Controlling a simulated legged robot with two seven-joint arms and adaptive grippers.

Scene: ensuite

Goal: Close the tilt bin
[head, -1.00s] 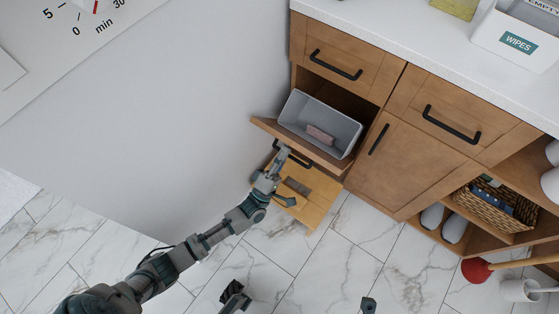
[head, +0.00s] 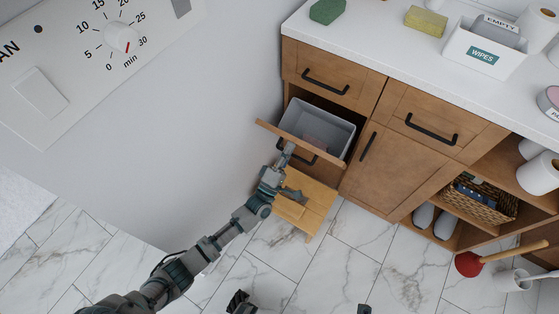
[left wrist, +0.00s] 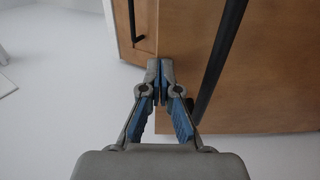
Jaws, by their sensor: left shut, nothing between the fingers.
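The tilt bin is a wooden front panel (head: 326,157) with a black bar handle (head: 308,153) and a grey bin (head: 346,131) behind it. In the head view the panel leans out of the cabinet, so the bin is partly open. A pinkish block lies in the bin. My left gripper (head: 287,150) is shut and empty, at the left part of the panel's outer side, near the handle. In the left wrist view its closed fingertips (left wrist: 162,75) are over the panel's edge, left of the handle (left wrist: 220,62). I cannot tell whether they touch.
A small wooden stool (head: 312,207) stands on the floor beneath the bin. A drawer (head: 313,65) above and a door (head: 378,170) beside it are shut. A grey wall or panel (head: 190,130) is on the left. A plunger (head: 468,264) stands at the right.

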